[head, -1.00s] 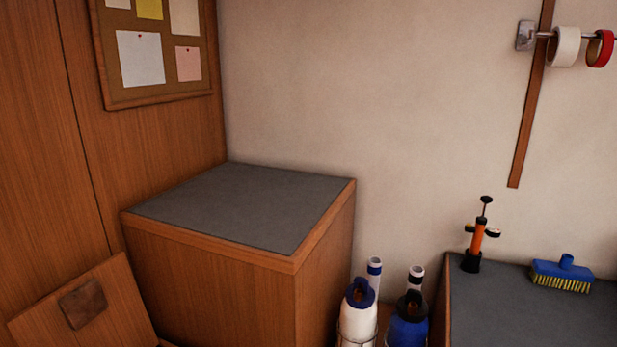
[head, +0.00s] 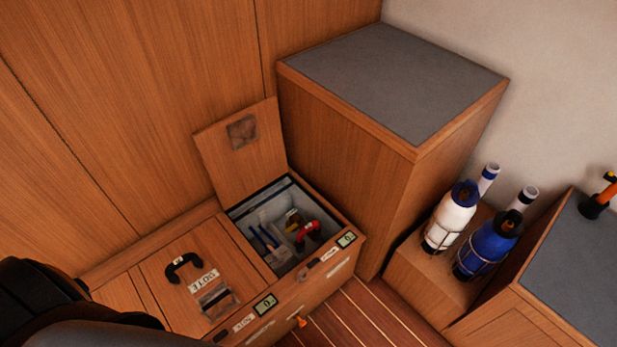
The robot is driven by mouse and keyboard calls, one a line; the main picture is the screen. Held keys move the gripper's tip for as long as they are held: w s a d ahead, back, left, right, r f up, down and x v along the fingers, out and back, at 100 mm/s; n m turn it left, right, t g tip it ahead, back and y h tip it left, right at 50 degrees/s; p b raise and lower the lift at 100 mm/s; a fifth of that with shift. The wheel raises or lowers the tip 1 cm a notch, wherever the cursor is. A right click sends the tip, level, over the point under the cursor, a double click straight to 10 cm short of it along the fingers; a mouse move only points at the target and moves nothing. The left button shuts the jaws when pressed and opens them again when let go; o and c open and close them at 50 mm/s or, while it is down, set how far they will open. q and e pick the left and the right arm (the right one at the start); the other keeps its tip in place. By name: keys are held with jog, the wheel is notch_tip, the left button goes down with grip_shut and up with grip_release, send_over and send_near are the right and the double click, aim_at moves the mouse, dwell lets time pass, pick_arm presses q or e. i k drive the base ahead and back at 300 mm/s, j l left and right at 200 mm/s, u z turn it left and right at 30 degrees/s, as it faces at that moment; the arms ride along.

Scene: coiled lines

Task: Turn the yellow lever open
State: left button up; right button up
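A small yellow part (head: 292,216), which may be the yellow lever, shows inside an open locker compartment (head: 232,214) in the bench. It is small and partly hidden, so I cannot tell its position. A red curved handle (head: 308,230) is beside it, with blue-handled items to its left. The compartment's wooden lid (head: 250,160) stands tilted up against the wall. Neither of my grippers is in view; a dark part of my own arm fills the lower left corner.
A closed bench lid (head: 180,270) with a black handle (head: 184,266) lies left of the opening.

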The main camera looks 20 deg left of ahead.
aim_at(293, 226)
jog(key=u, duration=0.75)
